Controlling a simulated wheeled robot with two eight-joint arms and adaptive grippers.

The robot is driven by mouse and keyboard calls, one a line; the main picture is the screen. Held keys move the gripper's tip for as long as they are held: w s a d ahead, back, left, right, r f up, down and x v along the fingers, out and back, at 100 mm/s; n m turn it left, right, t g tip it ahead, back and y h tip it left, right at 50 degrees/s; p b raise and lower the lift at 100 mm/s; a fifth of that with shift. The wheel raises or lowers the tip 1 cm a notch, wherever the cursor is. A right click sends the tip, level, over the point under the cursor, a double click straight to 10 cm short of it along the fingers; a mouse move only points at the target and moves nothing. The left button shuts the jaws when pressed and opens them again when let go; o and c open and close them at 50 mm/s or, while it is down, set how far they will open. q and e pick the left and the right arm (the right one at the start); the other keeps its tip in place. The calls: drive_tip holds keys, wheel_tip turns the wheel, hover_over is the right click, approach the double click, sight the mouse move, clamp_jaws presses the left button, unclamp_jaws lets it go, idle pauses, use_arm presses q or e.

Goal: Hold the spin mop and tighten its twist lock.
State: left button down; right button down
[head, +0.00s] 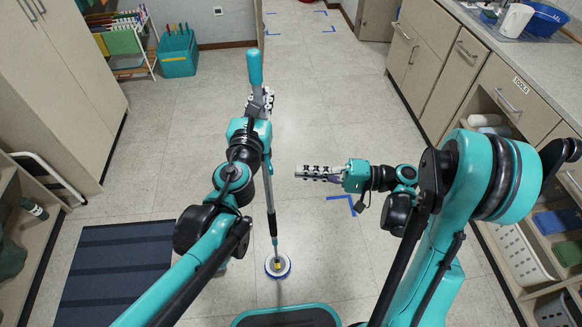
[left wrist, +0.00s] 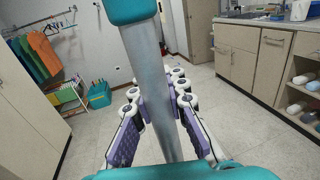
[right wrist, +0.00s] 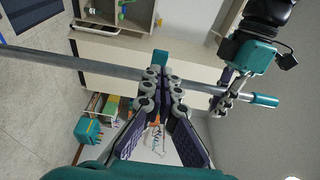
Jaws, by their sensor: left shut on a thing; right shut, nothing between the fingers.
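The spin mop stands nearly upright, with a teal grip (head: 255,68), a grey pole (head: 268,185) and a round blue-and-white head (head: 270,272) on the floor. My left gripper (head: 261,103) is shut around the pole just below the grip; the left wrist view shows the pole (left wrist: 158,85) between its fingers. My right gripper (head: 297,172) is shut and empty, right of the pole and apart from it, pointing left. In the right wrist view, the pole (right wrist: 60,65) crosses beyond the fingertips. A teal block (right wrist: 160,58) shows there; I cannot tell whether it is the twist lock.
Cabinets with drawers and open shelves (head: 510,90) line the right side; a tall cabinet (head: 60,70) stands left. A dark striped mat (head: 115,270) lies at the lower left. A teal bin (head: 178,55) and drying rack stand at the back. The middle floor is clear.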

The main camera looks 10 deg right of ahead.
drive_tip(key=s+d, duration=0.3)
drive_tip(key=s, duration=0.4)
drive_tip(key=shift+d, duration=0.15)
